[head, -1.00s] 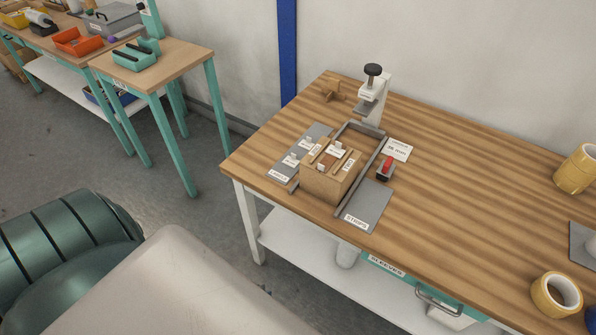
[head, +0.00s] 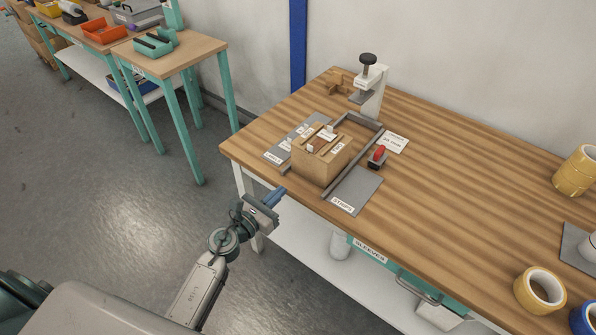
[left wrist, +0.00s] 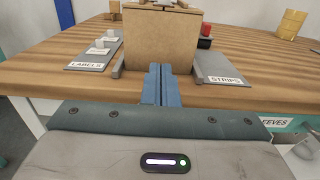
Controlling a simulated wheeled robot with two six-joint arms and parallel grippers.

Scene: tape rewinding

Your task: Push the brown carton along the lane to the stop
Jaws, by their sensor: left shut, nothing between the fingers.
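The brown carton (head: 318,165) sits at the front end of the lane on the wooden table, between two grey rails; the right rail (head: 352,163) shows best. The stop (head: 361,122) is a grey bar across the far end of the lane, with a gap between it and the carton. My left gripper (head: 280,194) is shut and empty, its blue fingers pointing at the carton's near face from just off the table's front edge. In the left wrist view the fingers (left wrist: 160,85) overlap the carton's front face (left wrist: 158,42); contact cannot be told. My right gripper is not in view.
A grey LABELS mat (head: 285,148) lies left of the lane and a STRIPS mat (head: 358,192) right of it. A red-handled tool (head: 377,156) stands beside the right rail. A white press (head: 370,88) stands behind the stop. Tape rolls (head: 540,290) sit far right.

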